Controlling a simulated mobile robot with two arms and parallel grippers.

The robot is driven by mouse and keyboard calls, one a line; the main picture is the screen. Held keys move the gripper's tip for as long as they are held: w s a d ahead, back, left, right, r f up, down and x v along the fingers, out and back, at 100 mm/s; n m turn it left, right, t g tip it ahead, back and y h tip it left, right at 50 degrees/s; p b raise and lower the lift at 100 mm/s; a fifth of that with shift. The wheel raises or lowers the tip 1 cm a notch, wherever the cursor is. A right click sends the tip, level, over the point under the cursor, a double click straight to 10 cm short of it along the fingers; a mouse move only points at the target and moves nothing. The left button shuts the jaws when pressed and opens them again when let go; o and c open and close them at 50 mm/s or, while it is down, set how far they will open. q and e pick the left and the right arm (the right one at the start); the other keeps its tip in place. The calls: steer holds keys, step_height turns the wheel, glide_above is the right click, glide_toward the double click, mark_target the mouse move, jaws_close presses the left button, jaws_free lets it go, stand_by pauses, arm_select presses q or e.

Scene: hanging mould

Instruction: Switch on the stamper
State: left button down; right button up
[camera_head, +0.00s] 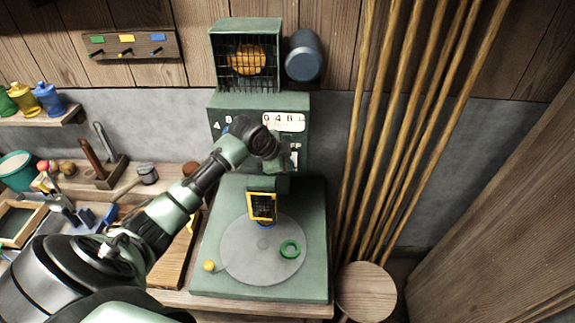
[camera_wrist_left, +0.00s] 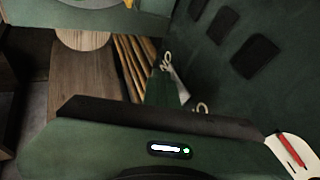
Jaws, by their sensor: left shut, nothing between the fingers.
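The stamper is a green machine (camera_head: 318,230) with a grey round plate (camera_head: 240,262), a yellow-framed dark piece (camera_head: 262,206) over the plate and an upright lettered panel (camera_head: 222,108) behind. White label plates with dark letters show on that panel; "FF" is readable low on its right. My left gripper (camera_head: 284,162) is in front of the panel's lower part and hides much of it. It is shut and holds nothing. Whether it touches the panel I cannot tell. The left wrist view shows a white dial with a red pointer (camera_wrist_left: 290,150) at the lower right. My right gripper is not in view.
A caged orange object (camera_head: 246,60) and a blue cylinder (camera_head: 303,56) are above. Tall poles (camera_head: 395,130) and a round wooden stool (camera_head: 366,290) stand right. Tools clutter the left bench.

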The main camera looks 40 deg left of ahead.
arm_select(q)
steer(key=shift+s+r+p, duration=0.1)
steer(key=shift+r+p, duration=0.25)
steer(key=shift+r, duration=0.5)
steer(key=shift+d+f, duration=0.1)
